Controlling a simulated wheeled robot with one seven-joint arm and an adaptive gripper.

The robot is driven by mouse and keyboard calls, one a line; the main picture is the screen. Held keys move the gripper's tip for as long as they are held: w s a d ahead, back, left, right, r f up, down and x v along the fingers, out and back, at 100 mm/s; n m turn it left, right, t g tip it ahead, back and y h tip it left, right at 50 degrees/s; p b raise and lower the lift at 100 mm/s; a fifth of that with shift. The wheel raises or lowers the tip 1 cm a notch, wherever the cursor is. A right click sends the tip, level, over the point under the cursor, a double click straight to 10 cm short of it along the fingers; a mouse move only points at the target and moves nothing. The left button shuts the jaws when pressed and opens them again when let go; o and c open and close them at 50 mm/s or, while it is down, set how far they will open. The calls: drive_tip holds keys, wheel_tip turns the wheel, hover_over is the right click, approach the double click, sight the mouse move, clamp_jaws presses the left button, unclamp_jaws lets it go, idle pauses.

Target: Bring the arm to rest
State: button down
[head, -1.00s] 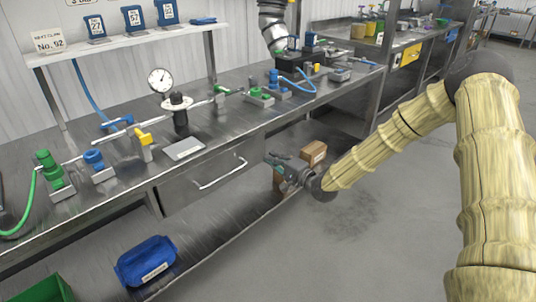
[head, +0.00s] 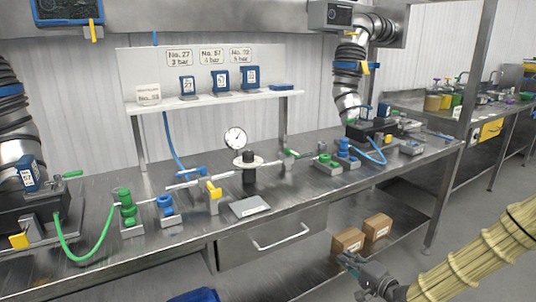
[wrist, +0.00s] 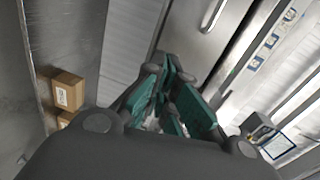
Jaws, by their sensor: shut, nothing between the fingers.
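My gripper (head: 352,267) is at the lower right of the head view, in front of the bench and apart from it. My arm reaches to it from the right edge in a pale ribbed sleeve. In the wrist view the gripper's green-padded fingers (wrist: 172,95) are close together with nothing between them. The bench's drawer (head: 272,237) is shut and lies left of the gripper.
A steel bench (head: 330,187) carries a gauge (head: 235,138), green and blue fittings, a yellow-handled valve (head: 213,191) and a small plate (head: 249,206). Two cardboard boxes (head: 347,243) stand on the lower shelf behind the gripper. Grey floor (head: 460,215) is free at the right.

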drive_tip(key=s+a+f+n+g+h, duration=0.1)
drive_tip(key=s+a+f+n+g, duration=0.2)
drive_tip(key=s+f, duration=0.4)
drive_tip(key=s+a+f+n+g+h, duration=0.1)
drive_tip(key=s+a+f+g, duration=0.3)
drive_tip(key=f, duration=0.5)
drive_tip(key=s+a+f+n+g+h, duration=0.15)
drive_tip(key=s+f, duration=0.25)
drive_tip(key=s, duration=0.4)
drive_tip(key=s+f+n+g+h, duration=0.15)
drive_tip(key=s+f, duration=0.25)
drive_tip(key=s, duration=0.4)
drive_tip(key=s+d+f+n+g+h, duration=0.25)
drive_tip(key=s+n+g, duration=0.2)
drive_tip(key=s, duration=1.25)
wheel_tip(320, 180, up, 12)
drive_tip(key=p, duration=1.2)
drive_tip(key=shift+s+f, duration=0.15)
